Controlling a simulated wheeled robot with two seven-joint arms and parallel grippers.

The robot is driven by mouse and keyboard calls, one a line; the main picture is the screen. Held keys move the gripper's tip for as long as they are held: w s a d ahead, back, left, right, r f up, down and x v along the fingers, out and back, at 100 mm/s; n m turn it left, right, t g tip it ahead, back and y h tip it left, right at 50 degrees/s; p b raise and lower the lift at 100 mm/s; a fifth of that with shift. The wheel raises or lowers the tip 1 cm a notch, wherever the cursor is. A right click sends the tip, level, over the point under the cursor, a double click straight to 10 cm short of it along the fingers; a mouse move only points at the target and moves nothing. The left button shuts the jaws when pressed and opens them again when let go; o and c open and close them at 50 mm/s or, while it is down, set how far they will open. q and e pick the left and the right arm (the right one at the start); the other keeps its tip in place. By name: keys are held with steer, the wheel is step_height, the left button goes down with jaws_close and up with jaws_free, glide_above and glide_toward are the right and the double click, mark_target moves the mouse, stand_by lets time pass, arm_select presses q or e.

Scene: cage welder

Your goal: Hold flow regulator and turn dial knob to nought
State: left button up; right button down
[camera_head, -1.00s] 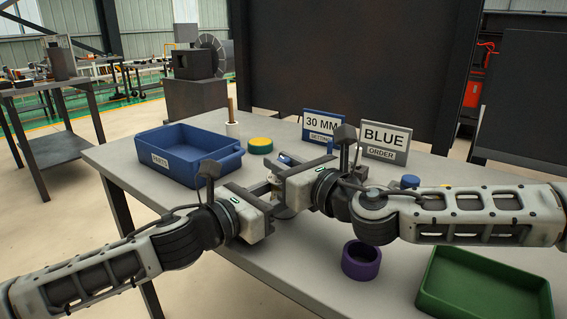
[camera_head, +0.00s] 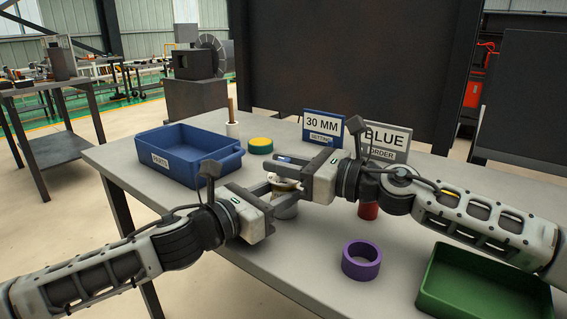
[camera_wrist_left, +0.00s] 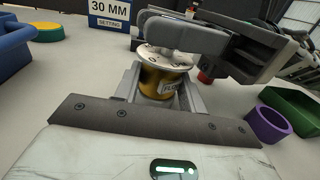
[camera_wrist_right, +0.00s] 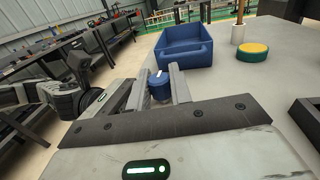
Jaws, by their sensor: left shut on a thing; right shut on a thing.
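The flow regulator (camera_wrist_left: 160,82) is a gold cylinder with a small label and a pale marked dial plate on top. In the head view it stands upright, and its silvery lower part (camera_head: 286,211) shows. My left gripper (camera_head: 280,195) is shut around its body. My right gripper (camera_head: 277,168) is above the regulator, its fingers shut on a blue knob (camera_wrist_right: 158,86) with a white mark. In the left wrist view the right fingers (camera_wrist_left: 172,34) cover the knob and part of the dial, so its reading cannot be told.
Behind stand a blue parts tray (camera_head: 228,160), a yellow-green disc (camera_head: 260,146), a "30 MM setting" sign (camera_head: 322,128) and a "BLUE order" sign (camera_head: 390,140). A red part (camera_head: 368,211), a purple ring (camera_head: 361,261) and a green tray (camera_head: 480,290) lie to the right.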

steer(key=c, duration=1.3)
jaws_free()
steer(key=v, duration=1.2)
